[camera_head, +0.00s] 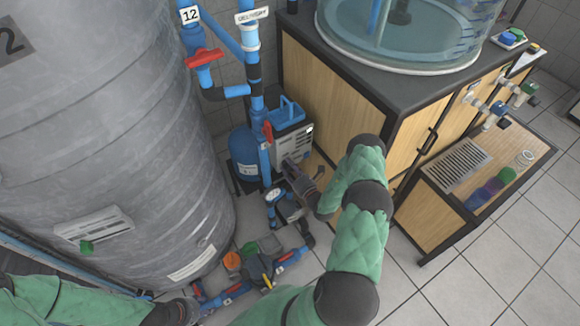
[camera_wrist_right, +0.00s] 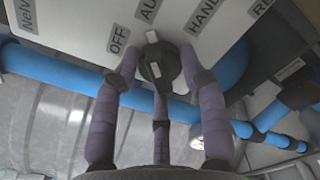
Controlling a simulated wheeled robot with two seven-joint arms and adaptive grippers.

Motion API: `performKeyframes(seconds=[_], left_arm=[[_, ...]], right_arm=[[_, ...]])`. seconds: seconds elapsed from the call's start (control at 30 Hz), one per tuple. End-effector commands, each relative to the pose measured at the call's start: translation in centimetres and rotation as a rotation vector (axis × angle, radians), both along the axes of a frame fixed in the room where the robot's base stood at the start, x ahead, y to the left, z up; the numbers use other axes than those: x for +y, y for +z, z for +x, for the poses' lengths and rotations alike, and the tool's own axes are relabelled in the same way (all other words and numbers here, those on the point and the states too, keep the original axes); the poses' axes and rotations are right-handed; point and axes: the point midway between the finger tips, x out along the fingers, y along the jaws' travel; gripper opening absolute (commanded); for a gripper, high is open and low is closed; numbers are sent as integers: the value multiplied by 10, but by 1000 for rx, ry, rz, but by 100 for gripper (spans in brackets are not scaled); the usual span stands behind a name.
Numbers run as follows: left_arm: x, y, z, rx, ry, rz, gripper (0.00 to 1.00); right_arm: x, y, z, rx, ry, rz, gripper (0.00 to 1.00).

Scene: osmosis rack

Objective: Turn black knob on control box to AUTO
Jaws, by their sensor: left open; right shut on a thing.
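The control box (camera_head: 293,148) is a pale grey box beside the wooden cabinet in the head view. Its white panel (camera_wrist_right: 75,22) in the right wrist view has labels for OFF, a partly cut-off "AU", HAND and a cut-off "RE". The black knob (camera_wrist_right: 158,60) sits below these labels. The white mark at its upper end lies below the "AU" label, between OFF and HAND. My right gripper (camera_wrist_right: 155,75), also in the head view (camera_head: 290,170), is shut on the knob with its fingers around it. My left gripper (camera_head: 196,298) is low at bottom left, away from the box; its fingers are barely visible.
A large grey tank (camera_head: 120,150) fills the left. Blue pipes with a red valve handle (camera_head: 203,57) rise beside the box. The wooden cabinet (camera_head: 345,110) stands right of it. Low pipework with an orange part (camera_head: 232,262) lies below. Open tiled floor (camera_head: 500,260) is at right.

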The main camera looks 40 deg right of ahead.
Motion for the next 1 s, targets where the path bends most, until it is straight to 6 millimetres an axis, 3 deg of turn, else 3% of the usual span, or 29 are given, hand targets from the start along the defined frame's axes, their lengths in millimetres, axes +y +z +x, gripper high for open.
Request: performKeyframes(seconds=[0.63, 0.67, 0.7, 0.73, 1.0], left_arm=[[0, 2, 0, 0, 0, 0, 45], [0, 2, 0, 0, 0, 0, 45], [0, 2, 0, 0, 0, 0, 45], [0, 2, 0, 0, 0, 0, 45], [0, 2, 0, 0, 0, 0, 45]], right_arm=[[-2, 2, 2, -12, -2, 44, 10], [-2, 3, 2, -12, -2, 44, 51], [-2, 2, 2, -12, -2, 44, 62], [-2, 2, 1, -11, -1, 44, 66], [-1, 1, 1, -8, -1, 46, 66]])
